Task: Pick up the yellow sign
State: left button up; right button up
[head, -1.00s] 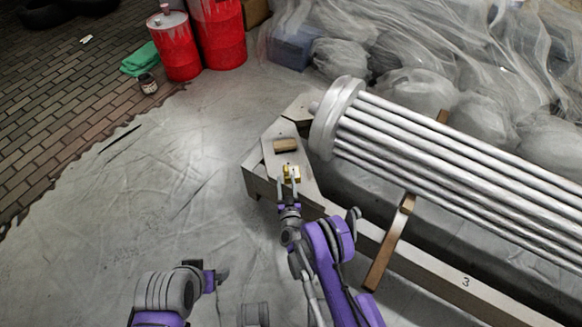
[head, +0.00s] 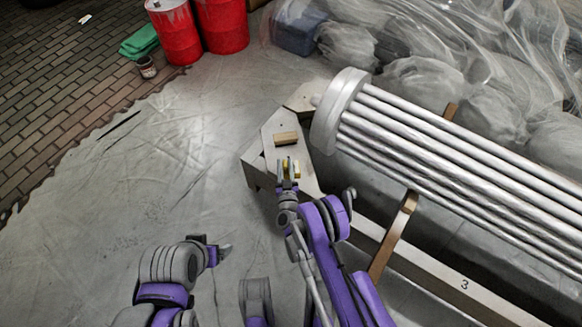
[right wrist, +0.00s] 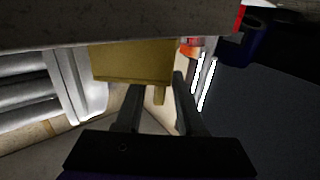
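The yellow sign is small in the head view (head: 296,168), on the light wooden stand (head: 270,150) and partly hidden by my right gripper (head: 288,172). In the right wrist view, the yellow sign (right wrist: 130,62) is a broad plate with a narrow tab below it. My right gripper (right wrist: 158,92) has its two fingers apart, with the tab in the gap between them; I cannot tell whether they touch it. My left gripper (head: 221,250) is over bare floor at the lower left, away from the sign; its finger opening is not clear.
A brown wooden block (head: 286,138) lies on the stand just beyond the sign. A bundle of metal pipes (head: 440,140) and a long beam (head: 440,275) run off to the right. Red drums (head: 176,36) and a green cloth (head: 139,42) are at the back left. The sheeted floor at left is clear.

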grip_shut()
